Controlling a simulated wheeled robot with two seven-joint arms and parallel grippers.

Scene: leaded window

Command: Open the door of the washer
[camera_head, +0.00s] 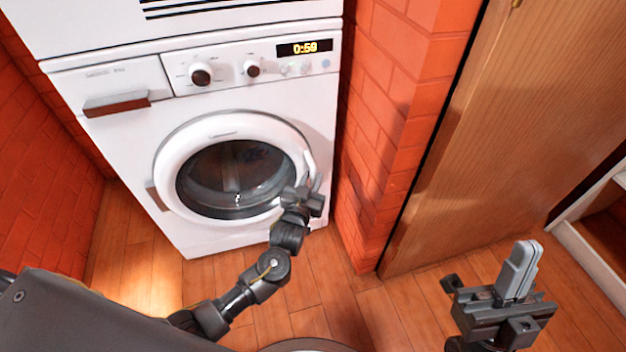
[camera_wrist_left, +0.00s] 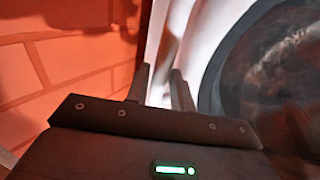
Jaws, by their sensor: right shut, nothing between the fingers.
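The white washer (camera_head: 120,130) has a round door with a white ring (camera_head: 170,160) and dark glass; the door looks closed. Its light handle (camera_head: 309,162) is on the right of the ring. My left gripper (camera_head: 311,186) is at the handle's lower end. In the left wrist view, its two fingers (camera_wrist_left: 163,85) stand apart, with the pale handle (camera_wrist_left: 168,55) showing between and beyond them. I cannot tell whether they touch it. The door's dark glass (camera_wrist_left: 270,75) fills the right there. My right gripper (camera_head: 520,268) is shut and empty, pointing up over the floor, away from the washer.
A brick pillar (camera_head: 390,110) stands close to the washer's right side, and brick also fills the left of the wrist view (camera_wrist_left: 60,60). A wooden door (camera_head: 480,150) is further right. Wooden floor (camera_head: 350,300) lies clear in front.

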